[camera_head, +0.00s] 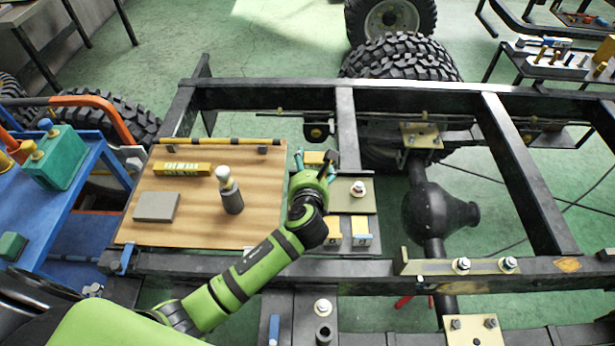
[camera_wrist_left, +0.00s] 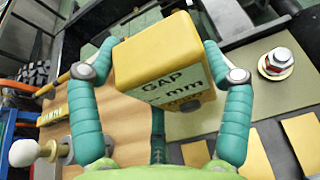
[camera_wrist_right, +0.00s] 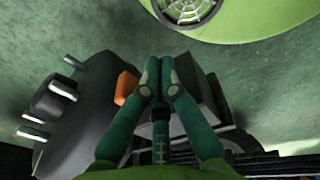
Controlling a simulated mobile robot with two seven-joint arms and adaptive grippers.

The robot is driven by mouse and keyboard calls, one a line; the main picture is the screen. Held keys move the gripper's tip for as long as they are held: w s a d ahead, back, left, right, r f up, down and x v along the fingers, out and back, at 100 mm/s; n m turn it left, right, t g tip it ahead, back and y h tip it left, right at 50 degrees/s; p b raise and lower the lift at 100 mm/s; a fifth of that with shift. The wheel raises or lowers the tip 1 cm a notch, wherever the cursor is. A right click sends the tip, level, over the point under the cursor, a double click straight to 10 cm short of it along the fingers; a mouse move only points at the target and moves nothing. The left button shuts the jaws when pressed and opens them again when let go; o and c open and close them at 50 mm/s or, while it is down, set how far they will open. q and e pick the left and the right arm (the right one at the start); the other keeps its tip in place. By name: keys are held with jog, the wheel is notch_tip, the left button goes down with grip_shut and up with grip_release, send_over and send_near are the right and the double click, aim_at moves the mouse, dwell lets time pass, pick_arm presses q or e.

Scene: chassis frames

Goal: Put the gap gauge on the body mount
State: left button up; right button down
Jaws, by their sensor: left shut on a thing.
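The gap gauge (camera_wrist_left: 165,68), a yellow block lettered "GAP ... mm", is held between the teal fingers of my left gripper (camera_wrist_left: 160,62). In the head view the gauge (camera_head: 315,157) shows at the fingertips of my left gripper (camera_head: 315,163), over the right edge of the wooden board. An olive plate (camera_head: 352,203) with a bolt and washer (camera_head: 358,189) lies just right of it; I cannot tell if this is the body mount. My right gripper (camera_wrist_right: 158,72) shows only in its wrist view, fingertips together, with nothing seen between them.
The wooden board (camera_head: 135,225) carries a yellow lettered bar (camera_head: 182,168), a grey block (camera_head: 157,207) and a white-knobbed tool (camera_head: 228,190). Yellow blocks (camera_head: 361,231) lie below the olive plate. Black chassis rails (camera_head: 420,95) and a bolted angle bracket (camera_head: 425,267) surround the area.

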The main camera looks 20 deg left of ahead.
pick_arm(q)
jog(key=shift+w+a+f, duration=0.4)
jog(key=shift+a+f, duration=0.05)
jog(key=shift+a, duration=0.05)
jog(key=shift+f+b, duration=0.35)
jog(key=shift+f, duration=1.6)
jog(key=shift+f, duration=0.15)
jog(key=o, duration=1.2)
jog(key=shift+s+r, duration=0.15)
jog(key=shift+r, duration=0.05)
jog(key=shift+p+v, duration=0.35)
jog(key=shift+v, duration=5.55)
